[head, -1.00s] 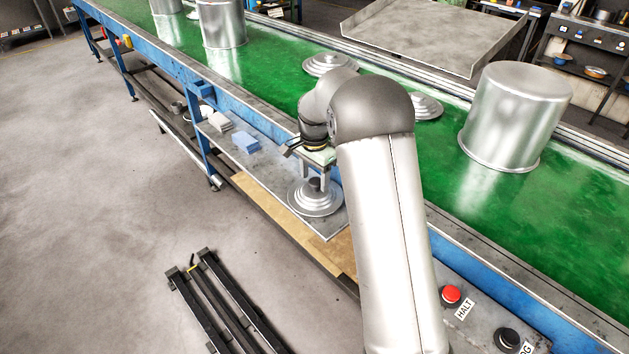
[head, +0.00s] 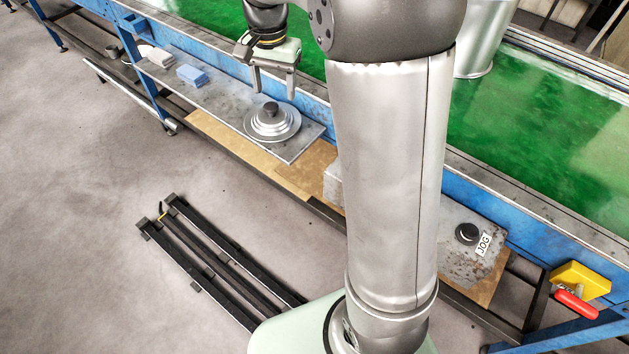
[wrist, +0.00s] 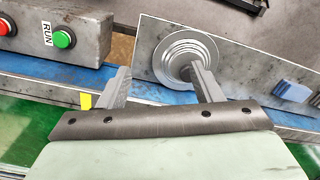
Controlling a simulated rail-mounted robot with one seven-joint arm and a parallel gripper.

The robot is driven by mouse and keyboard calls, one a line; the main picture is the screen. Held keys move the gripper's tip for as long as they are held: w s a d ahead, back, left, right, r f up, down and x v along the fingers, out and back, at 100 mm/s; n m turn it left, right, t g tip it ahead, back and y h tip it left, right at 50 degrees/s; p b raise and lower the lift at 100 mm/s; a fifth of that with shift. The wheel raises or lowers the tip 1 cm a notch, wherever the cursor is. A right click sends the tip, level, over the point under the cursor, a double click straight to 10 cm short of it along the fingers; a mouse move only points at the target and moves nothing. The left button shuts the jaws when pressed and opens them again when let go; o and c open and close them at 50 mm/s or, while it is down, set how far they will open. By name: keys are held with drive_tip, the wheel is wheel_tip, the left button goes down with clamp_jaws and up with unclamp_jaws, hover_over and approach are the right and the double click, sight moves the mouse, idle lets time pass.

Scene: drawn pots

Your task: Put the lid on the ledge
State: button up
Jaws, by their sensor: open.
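The lid (head: 272,122), a stepped silver disc with a black knob, lies flat on the grey metal ledge (head: 215,101) beside the conveyor, near the ledge's right end. My gripper (head: 273,94) is open and empty, above the lid and apart from it. In the wrist view the lid (wrist: 168,58) shows beyond my gripper (wrist: 158,72), its knob partly hidden behind the right finger. The ledge (wrist: 235,62) extends to the right there.
Blue blocks (head: 192,75) and a pale block (head: 160,57) sit further left on the ledge. The green conveyor (head: 540,120) runs behind. A control box with a JOG button (head: 467,234) is at right. A black rail frame (head: 215,250) lies on the floor.

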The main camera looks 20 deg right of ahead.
drive_tip(key=s+f+n, duration=0.2)
drive_tip(key=s+n, duration=0.2)
drive_tip(key=s, duration=0.9)
drive_tip(key=s+f+n, duration=0.3)
drive_tip(key=s+n, duration=0.1)
drive_tip(key=s, duration=0.9)
drive_tip(key=shift+a+f, duration=0.3)
drive_tip(key=shift+a, duration=0.05)
